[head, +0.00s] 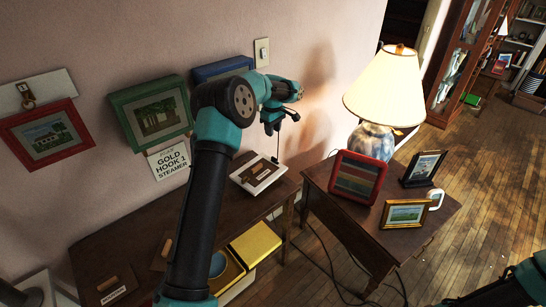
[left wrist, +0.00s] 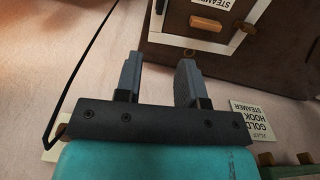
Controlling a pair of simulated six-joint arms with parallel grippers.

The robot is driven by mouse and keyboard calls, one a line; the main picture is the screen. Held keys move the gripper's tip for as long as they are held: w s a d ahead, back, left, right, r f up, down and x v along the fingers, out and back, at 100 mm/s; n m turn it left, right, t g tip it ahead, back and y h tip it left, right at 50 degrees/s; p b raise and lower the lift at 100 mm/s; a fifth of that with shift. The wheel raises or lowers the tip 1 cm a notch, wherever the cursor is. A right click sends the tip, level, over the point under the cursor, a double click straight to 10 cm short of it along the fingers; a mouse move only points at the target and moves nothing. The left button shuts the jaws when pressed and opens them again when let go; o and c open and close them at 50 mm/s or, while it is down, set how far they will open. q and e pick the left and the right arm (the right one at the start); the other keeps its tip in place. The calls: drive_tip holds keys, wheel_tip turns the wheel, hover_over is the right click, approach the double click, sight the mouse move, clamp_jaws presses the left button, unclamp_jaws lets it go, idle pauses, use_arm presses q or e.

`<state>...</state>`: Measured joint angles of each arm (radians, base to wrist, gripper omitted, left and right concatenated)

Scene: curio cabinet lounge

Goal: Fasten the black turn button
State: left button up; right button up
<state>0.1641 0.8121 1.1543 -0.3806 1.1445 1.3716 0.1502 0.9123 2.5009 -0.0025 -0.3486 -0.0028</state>
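I cannot pick out the black turn button in either view. My left gripper (head: 283,120) is in front of the pink wall, above the back of the dark desk (head: 130,245). In the left wrist view its two dark fingers (left wrist: 158,82) stand apart with only pale wall visible between them. A blue box-like frame (head: 222,70) on the wall is partly hidden behind my left arm. A green frame (head: 152,112) with a tree picture hangs left of it. My right gripper is not in view; part of my right arm shows at the lower right.
The sign (head: 169,160) reads GOLD HOOK 1 STEAMER. A white-edged panel with a wooden handle (head: 258,175) lies on the desk, also in the wrist view (left wrist: 208,23). A lamp (head: 385,90) and several frames stand on a side table (head: 340,215). A light switch (head: 262,52) is above.

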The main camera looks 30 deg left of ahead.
sight(275, 160)
use_arm(q)
wheel_tip(275, 160, down, 14)
drive_tip(key=shift+f, duration=0.2)
idle(0.4)
clamp_jaws()
